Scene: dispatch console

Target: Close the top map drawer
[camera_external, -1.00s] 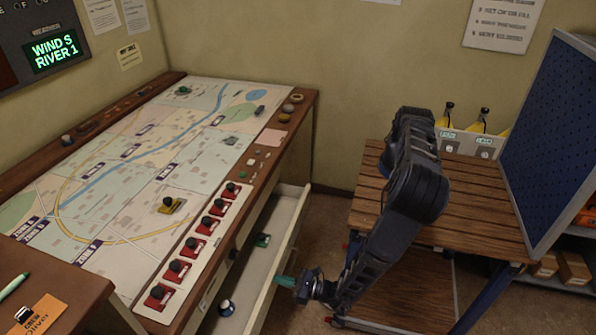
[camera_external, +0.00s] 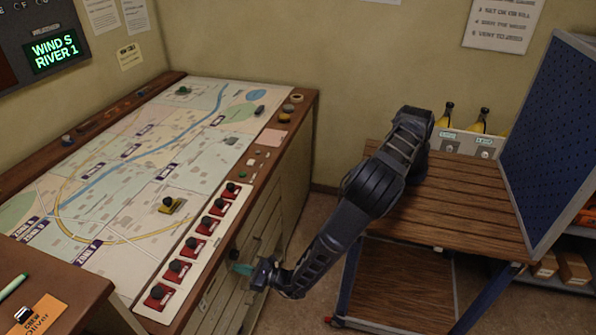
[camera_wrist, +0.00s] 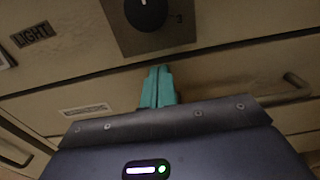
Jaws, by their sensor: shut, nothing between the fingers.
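The top map drawer (camera_external: 265,243) is in the front of the map table, and its front looks flush with the cabinet in the external view. In the wrist view the drawer front (camera_wrist: 215,75) runs across the picture, with a bar handle at the right. My gripper (camera_external: 243,269) is at the drawer front with its teal fingers together and nothing between them. In the wrist view the fingertips (camera_wrist: 157,72) are at the drawer front, just below a black knob; I cannot tell whether they touch it.
The map table (camera_external: 150,150) carries a row of red switches (camera_external: 195,248) along its front edge. The black knob (camera_wrist: 146,12) is on the panel above the drawer. A slatted wooden cart (camera_external: 465,205) stands at the right. Floor shows between cart and table.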

